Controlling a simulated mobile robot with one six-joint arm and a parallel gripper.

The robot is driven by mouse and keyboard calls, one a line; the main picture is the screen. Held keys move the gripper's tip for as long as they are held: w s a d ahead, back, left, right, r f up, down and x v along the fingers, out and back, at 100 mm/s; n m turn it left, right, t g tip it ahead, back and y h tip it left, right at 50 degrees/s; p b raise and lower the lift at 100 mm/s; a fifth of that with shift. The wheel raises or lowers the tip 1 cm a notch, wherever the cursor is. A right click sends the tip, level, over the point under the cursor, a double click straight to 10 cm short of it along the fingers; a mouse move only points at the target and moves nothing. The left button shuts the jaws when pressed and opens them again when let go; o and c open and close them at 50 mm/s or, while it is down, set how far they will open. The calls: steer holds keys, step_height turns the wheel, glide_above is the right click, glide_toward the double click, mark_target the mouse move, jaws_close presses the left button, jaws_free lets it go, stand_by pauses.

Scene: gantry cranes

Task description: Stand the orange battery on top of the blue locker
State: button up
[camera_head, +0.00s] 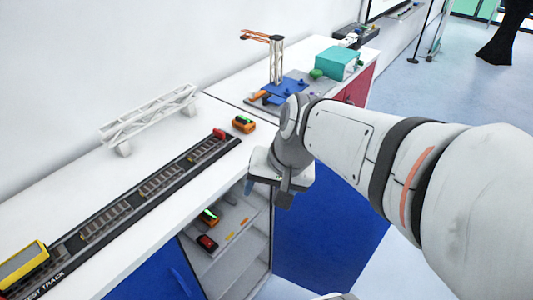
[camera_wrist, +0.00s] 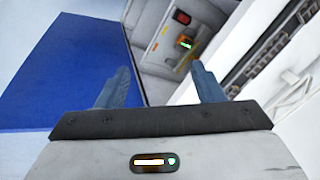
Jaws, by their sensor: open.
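A small orange battery-like block with a green top (camera_head: 209,216) lies inside the open compartment of the blue locker (camera_head: 170,280); it also shows in the wrist view (camera_wrist: 184,42). A similar orange and dark block (camera_head: 243,124) sits on the white top above, near the track's end. I cannot tell which one is the task's battery. The locker's blue panel, seemingly its open door (camera_head: 330,230), stands right of the opening. My gripper (camera_head: 268,194) is open and empty, in front of the compartment. In the wrist view its blue fingers (camera_wrist: 160,85) are apart, with nothing between them.
A red block (camera_head: 207,242) lies near the orange one inside. A track (camera_head: 120,215) with a yellow wagon (camera_head: 22,264) and a white truss (camera_head: 150,118) occupy the top. A crane model (camera_head: 275,60) and a teal box (camera_head: 337,63) stand farther back. White surface beside the track is clear.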

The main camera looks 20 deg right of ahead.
steer(key=s+d+n, duration=0.1)
steer(key=s+d+n+h, duration=0.2)
steer(key=n, duration=0.1)
steer(key=shift+r+t, duration=0.35)
steer(key=shift+t, duration=0.05)
steer(key=shift+f+b, duration=0.7)
steer(key=shift+f, duration=0.15)
